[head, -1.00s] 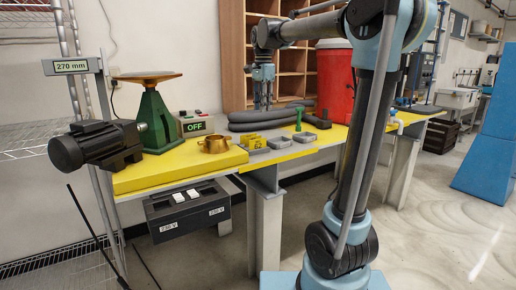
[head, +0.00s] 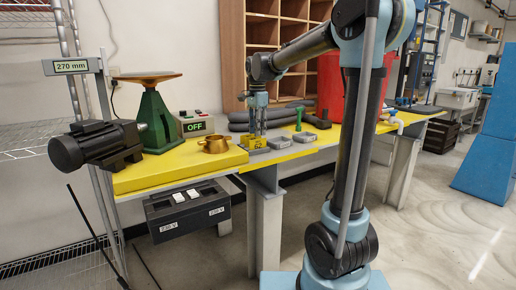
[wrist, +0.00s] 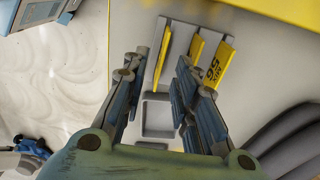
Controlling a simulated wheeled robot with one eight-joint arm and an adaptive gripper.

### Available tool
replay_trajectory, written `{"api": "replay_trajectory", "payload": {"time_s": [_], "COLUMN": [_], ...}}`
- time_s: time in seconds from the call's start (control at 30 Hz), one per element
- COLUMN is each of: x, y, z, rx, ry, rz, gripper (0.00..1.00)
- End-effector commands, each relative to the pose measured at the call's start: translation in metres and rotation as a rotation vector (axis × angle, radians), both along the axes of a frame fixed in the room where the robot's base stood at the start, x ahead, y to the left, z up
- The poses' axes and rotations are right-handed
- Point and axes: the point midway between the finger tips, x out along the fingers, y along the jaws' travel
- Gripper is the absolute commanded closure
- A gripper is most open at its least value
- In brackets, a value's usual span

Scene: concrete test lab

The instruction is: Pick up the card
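Three yellow cards stand on edge in a grey slotted holder (wrist: 178,40) in the wrist view: a left card (wrist: 160,58), a middle card (wrist: 192,62) and a right card (wrist: 216,72) with black print. In the head view the cards (head: 253,143) are a small yellow block on the bench. My gripper (wrist: 162,62) is open and empty, pointing down at the holder. The left card shows between its fingertips; the right finger partly covers the middle and right cards. In the head view my gripper (head: 258,130) is just above the cards; contact cannot be told.
Grey trays (head: 279,142) and a green piece (head: 298,121) stand right of the cards. A brass pot (head: 214,144) is to the left. Dark grey tubes (head: 240,121) lie behind, and a red container (head: 340,85) stands farther right. The yellow-topped bench (head: 180,168) has bare space at front left.

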Motion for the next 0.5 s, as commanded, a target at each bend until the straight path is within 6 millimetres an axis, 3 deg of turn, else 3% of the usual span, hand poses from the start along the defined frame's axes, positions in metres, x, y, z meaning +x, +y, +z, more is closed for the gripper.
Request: {"api": "replay_trajectory", "payload": {"time_s": [0.23, 0.5], "x": [0.001, 0.005], "y": [-0.001, -0.002], "z": [-0.014, -0.049], "rx": [0.0, 0.0], "ry": [0.0, 0.0], "rz": [0.0, 0.0], "gripper": [0.73, 0.73]}}
